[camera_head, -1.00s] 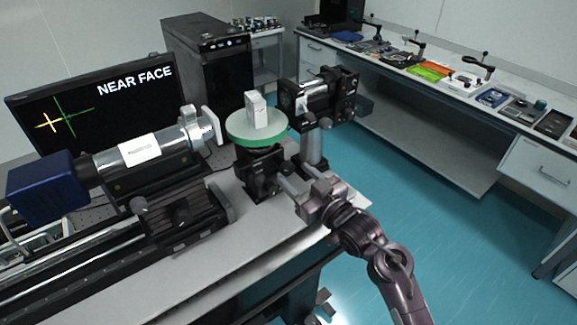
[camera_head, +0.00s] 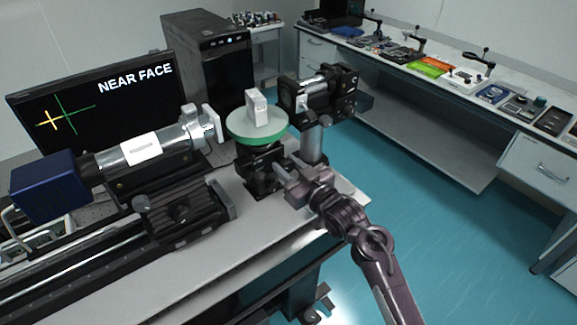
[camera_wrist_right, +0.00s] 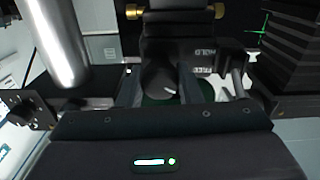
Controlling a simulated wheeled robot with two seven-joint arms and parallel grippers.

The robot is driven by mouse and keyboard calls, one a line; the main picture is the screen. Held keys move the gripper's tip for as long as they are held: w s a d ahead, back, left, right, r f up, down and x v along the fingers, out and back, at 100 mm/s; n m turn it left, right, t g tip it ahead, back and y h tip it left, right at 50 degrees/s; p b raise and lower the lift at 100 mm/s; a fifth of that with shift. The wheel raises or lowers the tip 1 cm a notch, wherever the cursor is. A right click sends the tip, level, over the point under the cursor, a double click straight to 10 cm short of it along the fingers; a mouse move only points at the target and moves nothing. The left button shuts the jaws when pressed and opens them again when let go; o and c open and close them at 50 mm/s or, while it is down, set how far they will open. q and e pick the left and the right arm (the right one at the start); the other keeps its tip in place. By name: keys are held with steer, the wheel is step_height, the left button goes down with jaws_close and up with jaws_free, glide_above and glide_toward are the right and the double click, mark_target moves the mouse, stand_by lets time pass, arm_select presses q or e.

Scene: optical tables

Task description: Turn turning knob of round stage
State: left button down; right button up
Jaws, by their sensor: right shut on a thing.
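The round stage has a pale green disc (camera_head: 241,129) on a black base (camera_head: 257,172), with a small white block (camera_head: 257,106) standing on the disc. My right gripper (camera_head: 282,174) reaches in from the right to the front of this base. In the right wrist view, its two fingers (camera_wrist_right: 160,88) stand either side of a dark round knob (camera_wrist_right: 158,78) and are shut on it. The knob is mostly hidden by my gripper in the head view. My left gripper is not in view.
A monitor (camera_head: 125,95) reading "NEAR FACE" shows a yellow and a green cross. A tube with a blue end (camera_head: 48,185) lies left of the stage. A black mount on a post (camera_head: 312,148) stands close behind my right gripper. Blue floor lies to the right.

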steer(key=m+p, duration=0.2)
steer(key=shift+r+m, duration=0.2)
steer(key=shift+m, duration=0.1)
steer(key=shift+f+m+p, duration=0.15)
steer(key=shift+m+p, duration=0.15)
steer(key=shift+m, duration=0.4)
steer(key=o, duration=1)
